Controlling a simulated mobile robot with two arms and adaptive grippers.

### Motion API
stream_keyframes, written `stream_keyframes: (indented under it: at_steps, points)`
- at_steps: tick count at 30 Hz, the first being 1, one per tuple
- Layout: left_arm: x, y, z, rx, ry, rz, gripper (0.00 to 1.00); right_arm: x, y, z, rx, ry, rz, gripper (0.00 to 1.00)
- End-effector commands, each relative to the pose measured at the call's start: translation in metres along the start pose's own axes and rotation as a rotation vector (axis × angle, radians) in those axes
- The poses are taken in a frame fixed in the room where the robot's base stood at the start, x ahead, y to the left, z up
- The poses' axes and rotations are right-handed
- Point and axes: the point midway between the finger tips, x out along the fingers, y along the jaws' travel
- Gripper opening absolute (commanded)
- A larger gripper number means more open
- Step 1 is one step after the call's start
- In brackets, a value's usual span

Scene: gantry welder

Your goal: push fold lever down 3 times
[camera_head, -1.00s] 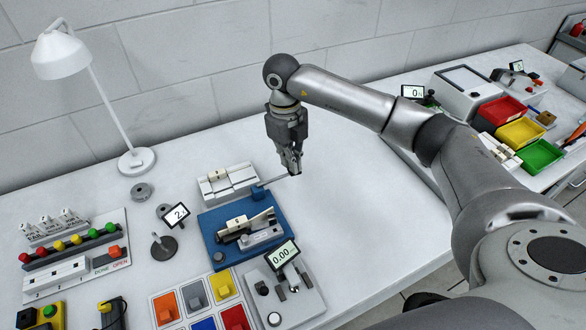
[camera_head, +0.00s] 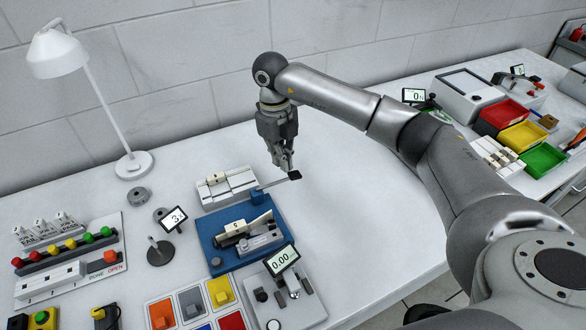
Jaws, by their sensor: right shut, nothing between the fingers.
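The fold lever (camera_head: 276,183) is a thin grey bar with a black end. It sticks out to the right from the blue fixture (camera_head: 213,257), near the back of the table. My right gripper (camera_head: 287,168) is shut and empty, pointing down just above and left of the black lever end. Whether it touches the lever cannot be told. A small counter display (camera_head: 174,219) left of the fixture reads 3. My left gripper is not in view.
A light grey rail block (camera_head: 228,187) stands behind the fixture. A panel with a 0.00 display (camera_head: 282,260) is in front. A white lamp (camera_head: 134,164) and a button panel (camera_head: 70,262) are at left. The table right of the lever is clear.

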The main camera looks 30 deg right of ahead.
Motion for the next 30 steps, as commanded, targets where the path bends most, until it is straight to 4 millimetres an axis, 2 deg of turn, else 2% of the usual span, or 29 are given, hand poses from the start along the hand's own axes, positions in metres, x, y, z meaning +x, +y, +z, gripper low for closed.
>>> stream_keyframes:
  at_steps: [5, 12, 18, 23, 30]
  points:
    - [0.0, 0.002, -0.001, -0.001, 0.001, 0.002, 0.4, -0.025, 0.0, 0.001, 0.0, -0.004, -0.001, 0.0]
    - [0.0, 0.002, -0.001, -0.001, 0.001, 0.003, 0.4, -0.078, 0.0, 0.002, 0.0, -0.005, -0.001, 0.0]
    - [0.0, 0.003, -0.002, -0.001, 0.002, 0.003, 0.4, -0.108, 0.0, 0.002, 0.0, -0.003, -0.001, 0.0]
    - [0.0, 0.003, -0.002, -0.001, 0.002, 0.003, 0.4, -0.117, 0.0, 0.001, 0.0, -0.002, -0.001, 0.0]
    - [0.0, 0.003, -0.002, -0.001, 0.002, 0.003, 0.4, -0.118, 0.0, 0.001, -0.001, -0.001, -0.001, 0.0]
